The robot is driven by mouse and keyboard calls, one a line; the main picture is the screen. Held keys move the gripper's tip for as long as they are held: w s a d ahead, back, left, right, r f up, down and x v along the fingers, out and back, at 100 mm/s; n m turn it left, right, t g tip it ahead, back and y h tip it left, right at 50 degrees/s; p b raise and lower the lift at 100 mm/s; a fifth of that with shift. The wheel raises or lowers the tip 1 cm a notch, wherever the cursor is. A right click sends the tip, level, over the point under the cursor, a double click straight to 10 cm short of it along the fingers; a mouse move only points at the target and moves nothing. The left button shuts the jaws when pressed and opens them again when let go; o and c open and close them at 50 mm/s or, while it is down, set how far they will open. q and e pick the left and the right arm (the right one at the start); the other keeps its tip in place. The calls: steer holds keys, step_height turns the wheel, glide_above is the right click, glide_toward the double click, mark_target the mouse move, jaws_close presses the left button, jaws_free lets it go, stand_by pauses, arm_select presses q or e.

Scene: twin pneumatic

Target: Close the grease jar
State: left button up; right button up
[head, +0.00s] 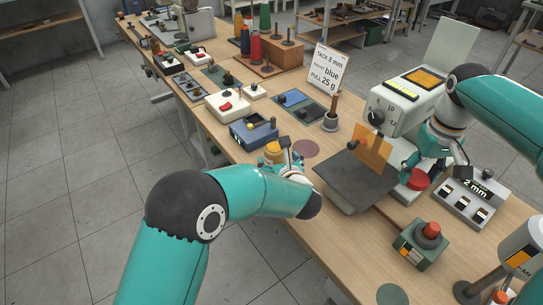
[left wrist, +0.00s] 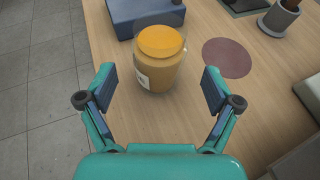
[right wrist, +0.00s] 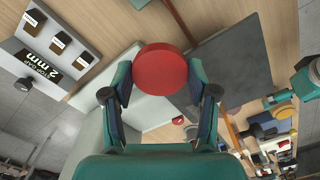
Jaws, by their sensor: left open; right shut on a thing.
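The grease jar (left wrist: 157,68) stands upright on the wooden table in the left wrist view, amber with an orange-yellow top and a pale label. No red cap sits on it. Its top also shows in the head view (head: 273,148), partly behind my left arm. My left gripper (left wrist: 158,88) is open, its fingers on either side of and short of the jar. My right gripper (right wrist: 161,82) is shut on a round red lid (right wrist: 160,68), held between its fingertips. The red lid also shows in the head view (head: 419,179), beside the white machine.
A dark red disc (left wrist: 227,57) lies flat right of the jar. A blue box (head: 254,132) stands just behind the jar. A dark grey plate (head: 354,181) and a white machine (head: 396,113) stand to the right. A green box with a red button (head: 421,244) is nearer.

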mark_target(274, 147)
arm_select(q)
steer(key=x, duration=0.2)
steer(key=p+x, duration=0.1)
steer(key=x, duration=0.1)
steer(key=shift+w+a+r, duration=0.15)
steer(key=shift+w+r, duration=0.05)
steer(key=c, duration=1.4)
steer(key=shift+r, duration=0.1)
steer(key=shift+c, duration=0.2)
step_height(274, 147, up, 20)
